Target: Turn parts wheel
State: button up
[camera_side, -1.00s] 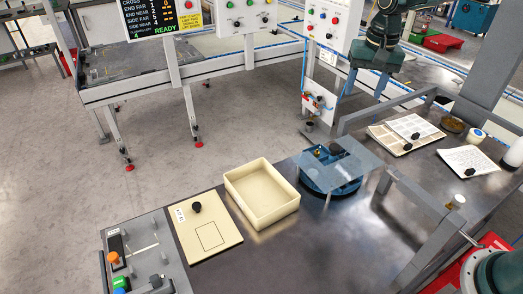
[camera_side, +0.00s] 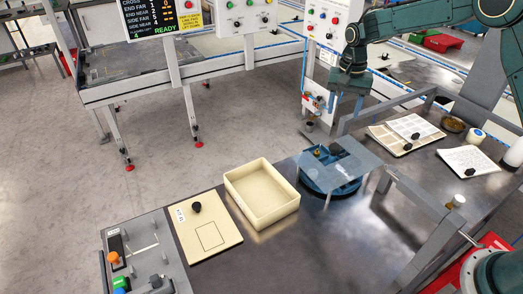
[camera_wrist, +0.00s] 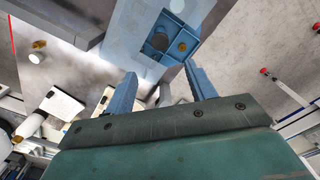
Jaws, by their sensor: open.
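The parts wheel (camera_side: 318,185) is a blue round tray on the dark bench, under a pale see-through cover (camera_side: 352,171). In the wrist view, blue compartments of the wheel (camera_wrist: 172,31) show through an opening in the cover. One holds a dark piece, another a brass-coloured piece. Most of the wheel is hidden or veiled by the cover. My gripper (camera_side: 346,106) is open and empty, above the bench and apart from the wheel. In the wrist view, my gripper (camera_wrist: 159,70) has its two blue fingers spread, with the compartments beyond the fingertips.
A cream open bin (camera_side: 262,215) stands left of the wheel, beside a cream board with a black knob (camera_side: 196,207). A control panel (camera_side: 145,250) is at the front left. A grey frame (camera_side: 425,207) stands right of the wheel.

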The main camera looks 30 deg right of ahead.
aim_at(335, 146)
notch_tip(335, 146, down, 13)
jog(key=shift+f, duration=0.1)
dwell(0.6)
grip_shut()
